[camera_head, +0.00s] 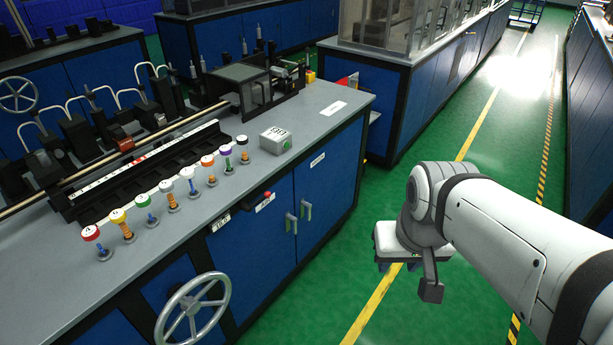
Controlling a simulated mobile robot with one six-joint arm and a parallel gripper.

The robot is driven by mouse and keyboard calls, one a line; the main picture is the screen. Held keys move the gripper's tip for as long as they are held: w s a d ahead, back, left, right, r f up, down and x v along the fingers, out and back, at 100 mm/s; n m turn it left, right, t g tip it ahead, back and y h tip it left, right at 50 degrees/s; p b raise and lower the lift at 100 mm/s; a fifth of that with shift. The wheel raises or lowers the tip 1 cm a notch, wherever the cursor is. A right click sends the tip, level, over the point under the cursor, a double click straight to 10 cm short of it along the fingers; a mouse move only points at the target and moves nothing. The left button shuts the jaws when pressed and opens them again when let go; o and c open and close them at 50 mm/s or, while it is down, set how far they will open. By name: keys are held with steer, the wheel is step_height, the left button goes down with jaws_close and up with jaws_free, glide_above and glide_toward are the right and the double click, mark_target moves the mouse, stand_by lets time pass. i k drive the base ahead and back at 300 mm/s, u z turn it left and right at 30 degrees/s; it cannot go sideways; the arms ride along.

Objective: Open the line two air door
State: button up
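The blue bench cabinet has two door panels side by side on its front, a left door (268,245) and a right door (330,180). Both look shut. A left handle (291,222) and a right handle (306,209) stand close together at the seam. Small labels sit above the doors, but I cannot read them, so I cannot tell which is the line two air door. My gripper (398,266) hangs over the green floor, right of the doors and apart from them. Its fingers are small and partly hidden, and I see nothing held.
A grey handwheel (193,310) juts from the bench front, left of the doors. A row of several coloured knobs (171,195) and a grey box (275,140) stand on the bench top. The green floor (345,275) before the doors is clear. Another blue bench (400,95) stands behind.

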mark_target(255, 248)
steer(key=u, duration=0.15)
steer(key=i, duration=0.9)
steer(key=z, duration=0.1)
